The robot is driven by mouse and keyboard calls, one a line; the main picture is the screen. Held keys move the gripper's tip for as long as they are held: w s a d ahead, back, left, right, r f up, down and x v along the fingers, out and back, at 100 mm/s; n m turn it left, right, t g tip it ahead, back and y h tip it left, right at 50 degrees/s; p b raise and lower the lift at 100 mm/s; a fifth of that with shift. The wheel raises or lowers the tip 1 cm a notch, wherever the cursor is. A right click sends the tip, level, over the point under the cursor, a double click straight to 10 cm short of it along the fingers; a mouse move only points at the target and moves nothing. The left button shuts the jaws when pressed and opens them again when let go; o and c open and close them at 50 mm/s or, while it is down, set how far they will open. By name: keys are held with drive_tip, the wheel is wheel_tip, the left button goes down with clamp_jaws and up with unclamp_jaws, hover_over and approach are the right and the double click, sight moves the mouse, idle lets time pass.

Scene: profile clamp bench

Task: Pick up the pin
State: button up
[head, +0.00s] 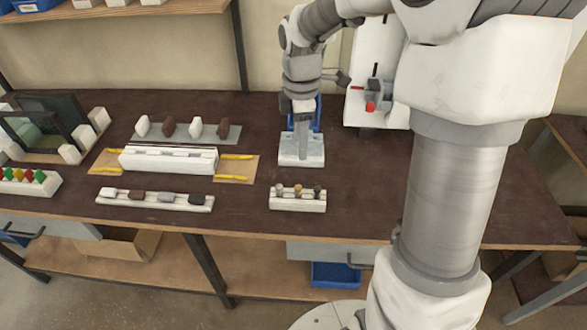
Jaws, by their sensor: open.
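My gripper (302,112) points down over a pale grey block (301,160) right of the bench's middle. Upright grey shapes show between the gripper and the block; I cannot tell fingers from a post there, nor whether anything touches. The gripper is open. A low white rack (297,204) in front of the block holds three small upright pin-like pieces: a grey one (279,190) at left, a brownish one (298,190) in the middle and a darker one (317,191) at right. I cannot tell which piece is the task's pin.
A white clamp rail (168,160) with yellow handles lies on the left. Racks of jaw-like pieces stand behind it (188,138) and in front (155,203). A white upright panel (376,65) with a red-tipped device stands behind right. Dark bench top (245,190) is bare between them.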

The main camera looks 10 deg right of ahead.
hover_over(298, 187)
wheel_tip(298, 187, down, 12)
drive_tip(key=shift+s+d+r+b, duration=0.1)
drive_tip(key=shift+r+b, duration=0.1)
drive_tip(key=shift+b, duration=0.15)
drive_tip(key=shift+f, duration=3.1)
clamp_jaws()
